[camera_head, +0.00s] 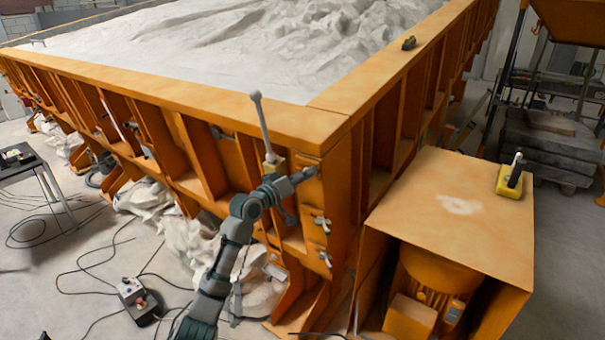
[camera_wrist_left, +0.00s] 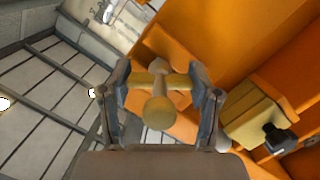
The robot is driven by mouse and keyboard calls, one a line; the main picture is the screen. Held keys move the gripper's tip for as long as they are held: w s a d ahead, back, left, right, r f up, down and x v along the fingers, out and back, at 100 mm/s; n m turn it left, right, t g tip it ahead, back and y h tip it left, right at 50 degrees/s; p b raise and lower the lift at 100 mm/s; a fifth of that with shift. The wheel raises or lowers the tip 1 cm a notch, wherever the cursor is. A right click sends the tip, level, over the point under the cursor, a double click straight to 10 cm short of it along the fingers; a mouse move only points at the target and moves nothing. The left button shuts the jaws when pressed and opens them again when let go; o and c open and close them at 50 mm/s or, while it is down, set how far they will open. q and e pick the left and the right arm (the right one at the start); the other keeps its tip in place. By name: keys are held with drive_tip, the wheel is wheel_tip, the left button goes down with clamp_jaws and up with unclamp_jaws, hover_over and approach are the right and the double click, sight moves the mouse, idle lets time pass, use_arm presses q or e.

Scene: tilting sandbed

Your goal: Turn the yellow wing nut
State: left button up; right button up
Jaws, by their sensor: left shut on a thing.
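The yellow wing nut (camera_wrist_left: 158,106) sits between the two fingers of my left gripper (camera_wrist_left: 162,98) in the left wrist view. Its two wings reach sideways towards the fingers, and its rounded hub faces the camera. The left gripper is shut on it, one finger at each wing. In the head view my left gripper (camera_head: 304,176) is at the front corner of the orange sandbed frame, near its upper part. The nut is too small and too covered by the gripper to make out there. My right gripper is not in view.
A yellow block with a grey upright lever (camera_head: 260,125) stands close to my left wrist. Two silvery wing nuts (camera_head: 322,224) (camera_head: 326,259) sit below on the orange frame (camera_head: 330,120). An orange box (camera_head: 450,210) bearing a yellow switch block (camera_head: 510,182) stands to the right.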

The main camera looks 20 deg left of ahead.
use_arm(q)
drive_tip(key=m+p, duration=0.1)
drive_tip(key=m, duration=0.1)
drive_tip(key=f+m+y+p, duration=0.1)
drive_tip(key=m, duration=0.1)
drive_tip(key=shift+d, duration=0.1)
drive_tip(key=shift+y, duration=0.3)
drive_tip(key=shift+f, duration=0.1)
idle(0.3)
drive_tip(key=o, duration=0.9)
drive_tip(key=shift+o, duration=1.3)
drive_tip(key=shift+w, duration=0.1)
drive_tip(key=shift+r, duration=0.2)
